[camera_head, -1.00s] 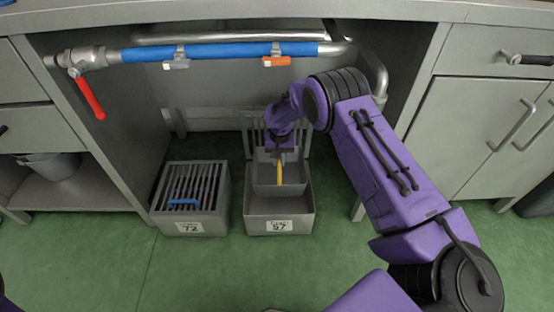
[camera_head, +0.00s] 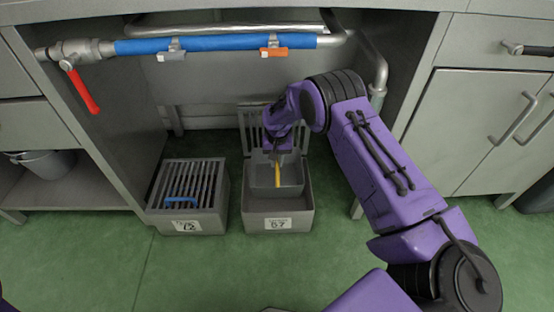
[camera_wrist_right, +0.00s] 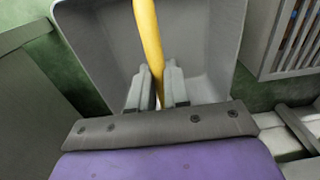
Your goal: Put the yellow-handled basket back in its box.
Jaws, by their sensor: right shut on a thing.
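The grey basket (camera_head: 280,187) has a yellow handle (camera_head: 278,174). My right gripper (camera_head: 279,153) is shut on that handle, which stands between the fingers in the right wrist view (camera_wrist_right: 155,85). The basket hangs over the back part of an open grey box (camera_head: 278,207) with a white number label. I cannot tell how far the basket is below the box's rim. A slatted lid (camera_head: 249,127) stands raised at the back of this box, partly hidden by my gripper. My left gripper is not in view.
A second grey box (camera_head: 187,201) with a slatted top and a blue handle (camera_head: 181,201) stands close on the left. A blue-wrapped pipe (camera_head: 215,45) with a red lever (camera_head: 80,90) runs above, under the counter. Green floor (camera_head: 200,275) lies clear in front.

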